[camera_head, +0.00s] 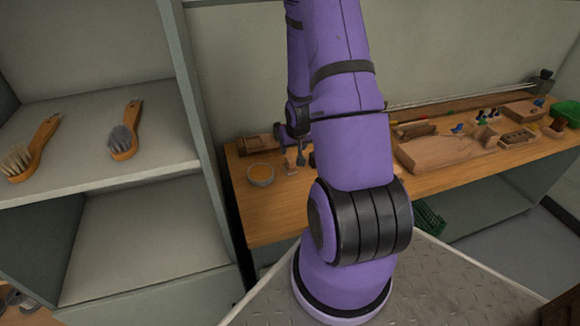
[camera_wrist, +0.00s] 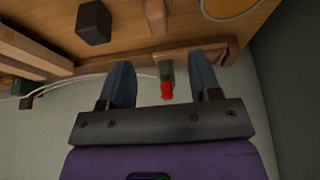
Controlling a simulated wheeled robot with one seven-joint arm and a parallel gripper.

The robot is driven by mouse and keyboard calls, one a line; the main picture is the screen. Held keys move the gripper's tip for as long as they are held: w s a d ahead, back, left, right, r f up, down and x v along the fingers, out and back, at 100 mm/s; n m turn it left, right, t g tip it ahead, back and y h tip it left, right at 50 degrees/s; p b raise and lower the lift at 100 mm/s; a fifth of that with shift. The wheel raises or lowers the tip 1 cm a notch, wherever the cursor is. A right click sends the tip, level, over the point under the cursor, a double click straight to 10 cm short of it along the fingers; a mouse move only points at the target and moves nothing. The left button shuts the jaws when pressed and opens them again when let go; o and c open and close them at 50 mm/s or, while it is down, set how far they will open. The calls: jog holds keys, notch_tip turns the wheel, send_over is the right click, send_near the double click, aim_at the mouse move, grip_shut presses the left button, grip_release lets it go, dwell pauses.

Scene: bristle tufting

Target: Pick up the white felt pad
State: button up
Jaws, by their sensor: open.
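I cannot make out a white felt pad for certain in either view. My gripper (camera_wrist: 161,66) is open in the wrist view, its two dark blue-grey fingers spread apart. A small red piece with a dark grey part (camera_wrist: 167,88) shows in the gap between them; I see no contact with either finger. In the head view my gripper (camera_head: 299,156) is small and partly hidden by my own purple arm, over the left part of the wooden bench (camera_head: 272,217). A small pale block (camera_head: 291,157) is beside it, too small to identify.
A round dish (camera_head: 260,175) stands left of my gripper. Two brushes, one pale-bristled (camera_head: 32,148) and one grey-bristled (camera_head: 125,133), lie on the left shelf. Wooden trays (camera_head: 435,152) and a green bin (camera_head: 567,112) are on the right. A black block (camera_wrist: 93,22) shows in the wrist view.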

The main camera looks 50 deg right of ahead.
aim_at(290, 159)
jog(key=shift+x, duration=4.95)
jog(key=shift+s+d, duration=0.15)
jog(key=c, duration=1)
